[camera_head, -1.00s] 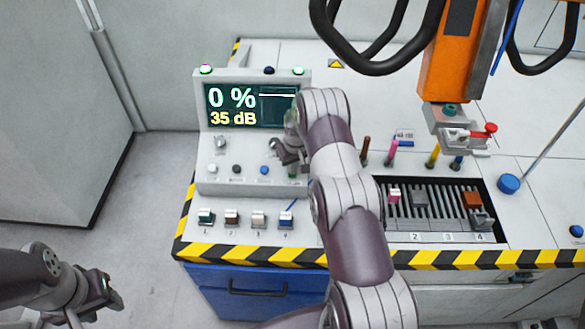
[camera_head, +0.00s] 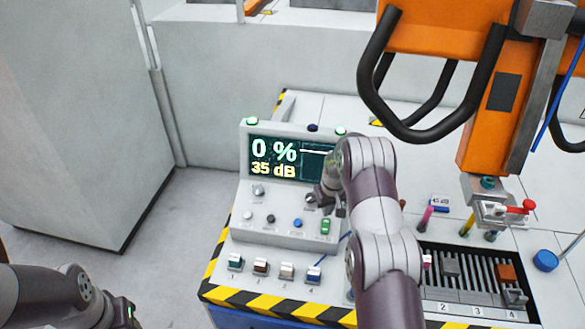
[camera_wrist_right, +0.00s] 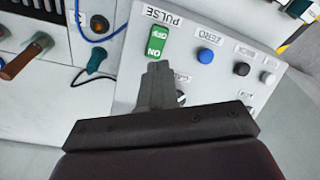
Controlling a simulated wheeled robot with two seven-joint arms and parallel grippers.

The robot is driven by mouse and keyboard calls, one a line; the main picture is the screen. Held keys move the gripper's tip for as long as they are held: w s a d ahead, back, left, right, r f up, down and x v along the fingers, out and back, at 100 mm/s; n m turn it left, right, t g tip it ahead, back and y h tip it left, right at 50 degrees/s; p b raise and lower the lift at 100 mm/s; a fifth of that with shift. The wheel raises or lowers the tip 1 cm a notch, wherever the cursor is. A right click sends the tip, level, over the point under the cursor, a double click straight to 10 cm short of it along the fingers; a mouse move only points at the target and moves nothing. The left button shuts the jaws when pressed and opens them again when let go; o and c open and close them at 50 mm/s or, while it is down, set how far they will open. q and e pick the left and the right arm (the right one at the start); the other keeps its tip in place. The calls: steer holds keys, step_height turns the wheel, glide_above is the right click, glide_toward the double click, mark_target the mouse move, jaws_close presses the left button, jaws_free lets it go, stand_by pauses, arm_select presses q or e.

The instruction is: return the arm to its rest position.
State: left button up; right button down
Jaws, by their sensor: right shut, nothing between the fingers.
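My right arm (camera_head: 385,215) reaches in from the bottom right of the head view. My right gripper (camera_head: 322,203) is at the right side of the grey console (camera_head: 285,237), in front of its screen's lower right corner. In the right wrist view, its fingers (camera_wrist_right: 157,72) are shut together and empty. Their tips lie just below the green PULSE switch (camera_wrist_right: 158,42) in the picture. A knob is partly hidden beside the fingers. My left gripper (camera_head: 126,312) is cut off at the lower left of the head view, clear of the bench; its jaws cannot be made out.
The console screen (camera_head: 290,162) reads 0 % and 35 dB. Numbered small blocks (camera_head: 261,267) sit in front of it. A slotted rack (camera_head: 470,275) lies right of my arm. An orange gantry tool (camera_head: 495,105) with black handles hangs at the upper right. Floor at left is free.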

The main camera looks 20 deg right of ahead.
steer(key=shift+f, duration=0.1)
steer(key=s+a+r+b, duration=0.1)
steer(key=s+a+r, duration=0.3)
steer(key=s, duration=0.5)
steer(key=s+a+r+b, duration=0.1)
steer(key=s+a+r, duration=0.4)
steer(key=s+a, duration=0.2)
steer(key=s+a+r+b, duration=0.2)
steer(key=s+a+r, duration=0.3)
steer(key=s, duration=0.6)
steer(key=shift+s+a+n, duration=0.25)
steer(key=shift+a+n, duration=0.05)
steer(key=shift+a, duration=0.1)
steer(key=shift+s, duration=0.1)
